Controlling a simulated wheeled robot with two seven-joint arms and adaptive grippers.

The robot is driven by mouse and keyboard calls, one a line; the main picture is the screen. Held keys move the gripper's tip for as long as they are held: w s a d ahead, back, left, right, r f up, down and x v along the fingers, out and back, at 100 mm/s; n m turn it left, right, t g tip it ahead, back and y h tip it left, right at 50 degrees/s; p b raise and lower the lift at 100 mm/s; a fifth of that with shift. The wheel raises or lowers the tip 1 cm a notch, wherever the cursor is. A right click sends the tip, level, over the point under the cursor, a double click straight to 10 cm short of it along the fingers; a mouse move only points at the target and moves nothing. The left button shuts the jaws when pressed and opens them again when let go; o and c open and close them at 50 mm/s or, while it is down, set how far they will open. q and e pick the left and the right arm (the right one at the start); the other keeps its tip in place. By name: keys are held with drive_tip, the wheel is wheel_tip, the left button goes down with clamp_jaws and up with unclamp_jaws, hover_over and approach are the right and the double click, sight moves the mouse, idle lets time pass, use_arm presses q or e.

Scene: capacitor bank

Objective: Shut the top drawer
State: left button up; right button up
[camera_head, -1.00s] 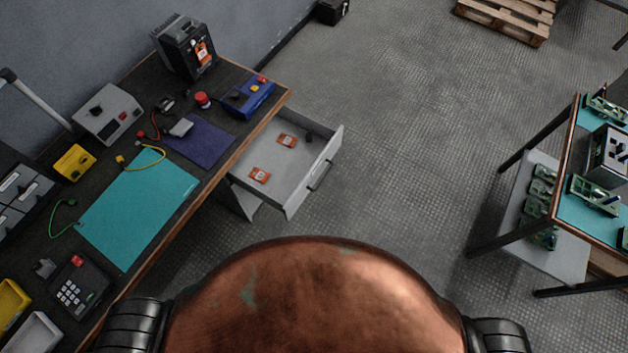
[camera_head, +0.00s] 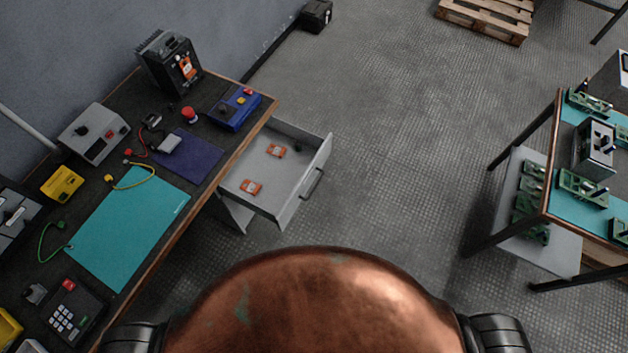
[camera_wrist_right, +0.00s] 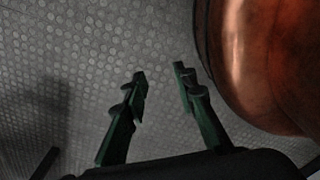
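The top drawer (camera_head: 309,185) is a light grey drawer pulled out from under the right end of the workbench, with a dark handle (camera_head: 312,184) on its front. Two orange-and-white tags (camera_head: 275,150) lie inside it. My right gripper (camera_wrist_right: 160,78) shows in the right wrist view with its green fingers apart and nothing between them, above bare floor. It is away from the drawer, beside my copper-coloured body. My left gripper is not in view.
The workbench (camera_head: 232,158) on the left carries a teal mat, a purple mat, a keypad and several devices. A second table (camera_head: 547,212) with green parts stands at the right. The floor (camera_head: 400,150) between them is clear. A pallet (camera_head: 485,18) lies at the back.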

drive_tip(key=w+r+t, duration=0.1)
drive_tip(key=w+r, duration=1.2)
drive_tip(key=w, duration=0.4)
wheel_tip(320, 180, up, 33)
drive_tip(key=n+y, duration=0.2)
drive_tip(key=n, duration=2.7)
hover_over(318, 183)
drive_tip(key=d, duration=0.2)
drive_tip(key=x, duration=0.2)
drive_tip(key=b+x, duration=0.1)
drive_tip(key=x, duration=0.2)
drive_tip(key=s+b+x, duration=0.1)
drive_tip(key=x, duration=0.1)
drive_tip(key=shift+a+f, duration=0.25)
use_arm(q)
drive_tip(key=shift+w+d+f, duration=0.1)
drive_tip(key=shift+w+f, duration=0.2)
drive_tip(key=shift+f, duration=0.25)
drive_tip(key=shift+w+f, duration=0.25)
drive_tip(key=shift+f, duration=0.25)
